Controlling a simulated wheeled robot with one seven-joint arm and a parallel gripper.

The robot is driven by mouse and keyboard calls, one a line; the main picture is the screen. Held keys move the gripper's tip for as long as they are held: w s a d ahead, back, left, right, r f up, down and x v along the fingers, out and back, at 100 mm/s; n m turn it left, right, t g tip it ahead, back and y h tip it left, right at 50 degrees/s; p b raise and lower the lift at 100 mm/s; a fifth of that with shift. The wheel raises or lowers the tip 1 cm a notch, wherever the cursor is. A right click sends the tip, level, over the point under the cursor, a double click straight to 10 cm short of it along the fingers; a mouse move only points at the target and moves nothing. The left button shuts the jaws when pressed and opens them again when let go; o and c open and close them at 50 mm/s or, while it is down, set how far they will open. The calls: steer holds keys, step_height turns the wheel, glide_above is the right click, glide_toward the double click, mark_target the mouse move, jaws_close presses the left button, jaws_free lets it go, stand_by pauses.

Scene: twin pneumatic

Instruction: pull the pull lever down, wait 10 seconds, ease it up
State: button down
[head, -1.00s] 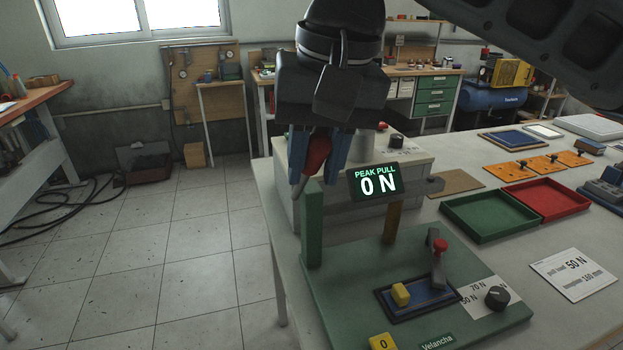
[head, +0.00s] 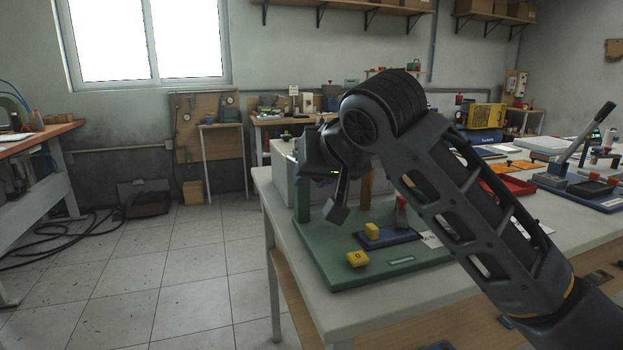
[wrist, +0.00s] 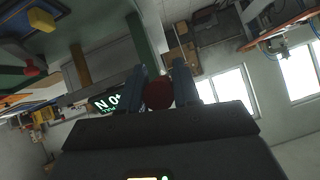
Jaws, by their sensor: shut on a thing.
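My gripper (wrist: 158,76) is shut on a dark red knob (wrist: 160,94), seen between its blue fingers in the wrist view; I take this knob to be the pull lever's handle. The rest of that lever is not clear. The display (wrist: 108,102) reads 0 N, upside down in the wrist view.
A yellow block marked 0 (head: 358,259) sits at the base's front. Another yellow block (head: 372,230) is on a blue plate, near a red-topped part (head: 402,205). A red tray (head: 516,185) and other devices stand further right.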

steer(key=shift+f+t+b, duration=0.6)
steer(key=shift+f+b, duration=0.1)
steer(key=shift+f, duration=0.45)
steer(key=c, duration=0.9)
jaws_free()
steer(key=shift+r, duration=0.1)
steer(key=shift+s+r, duration=0.1)
steer(key=shift+s, duration=0.05)
steer(key=v, duration=0.7)
steer(key=shift+s+d, duration=0.2)
steer(key=shift+d, duration=0.1)
